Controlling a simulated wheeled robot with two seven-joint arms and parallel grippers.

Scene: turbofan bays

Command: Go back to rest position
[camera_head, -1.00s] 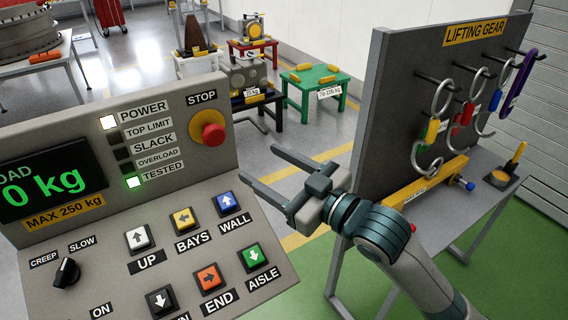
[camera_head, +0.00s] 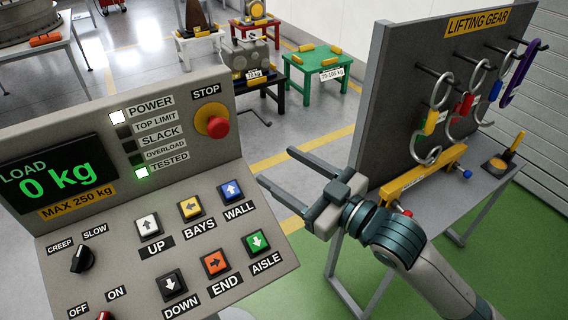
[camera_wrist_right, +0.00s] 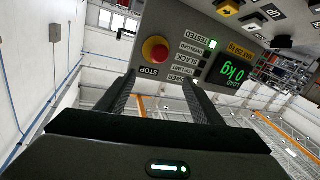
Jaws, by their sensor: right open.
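My right gripper (camera_head: 275,168) is open and empty, in the air between the control panel and the lifting gear stand. Its fingers point left, toward the panel, and touch nothing in view. In the right wrist view the two fingers (camera_wrist_right: 156,95) stand apart, with the red stop button and the load display beyond them. The control panel (camera_head: 160,190) fills the left of the head view. Its display (camera_head: 58,178) reads 0 kg, and the POWER and TESTED lamps are lit. My left gripper is not in view.
A green table (camera_head: 317,66) and other small coloured tables stand at the back. Open floor (camera_head: 325,120) lies between.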

